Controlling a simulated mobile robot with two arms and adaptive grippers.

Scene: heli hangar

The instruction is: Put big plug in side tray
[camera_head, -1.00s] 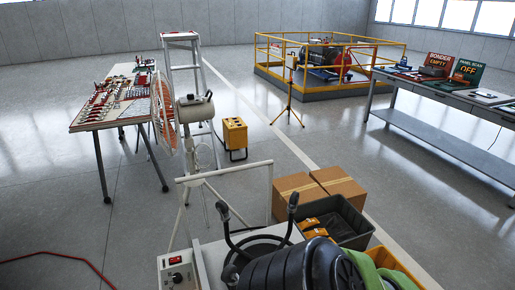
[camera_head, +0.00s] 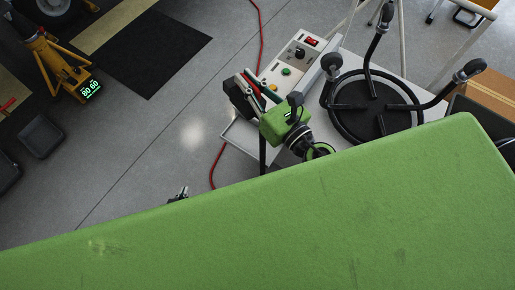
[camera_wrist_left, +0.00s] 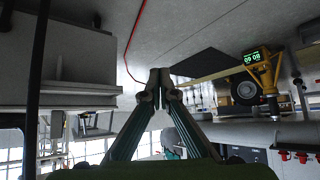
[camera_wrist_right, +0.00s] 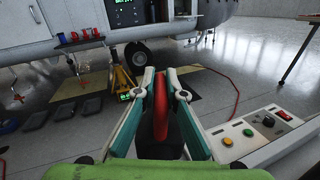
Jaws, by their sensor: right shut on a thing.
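My right gripper (camera_head: 250,92) is above the left side of the white cart in the head view. In the right wrist view, my right gripper (camera_wrist_right: 160,88) is shut on the big plug (camera_wrist_right: 161,115), a red and black piece upright between its fingers. A thin pale-rimmed ledge (camera_head: 236,138), perhaps the side tray, shows below my right gripper at the cart's side. My left gripper (camera_head: 180,194) barely shows past a large green surface; in the left wrist view (camera_wrist_left: 159,78) its fingertips are together and appear empty.
The cart's control panel (camera_head: 293,62) has a red switch and coloured buttons. A black ring stand (camera_head: 375,105) with upright arms sits right of it. A red cable (camera_head: 217,165) runs along the floor. A yellow stand (camera_head: 62,70) with a green display stands far left.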

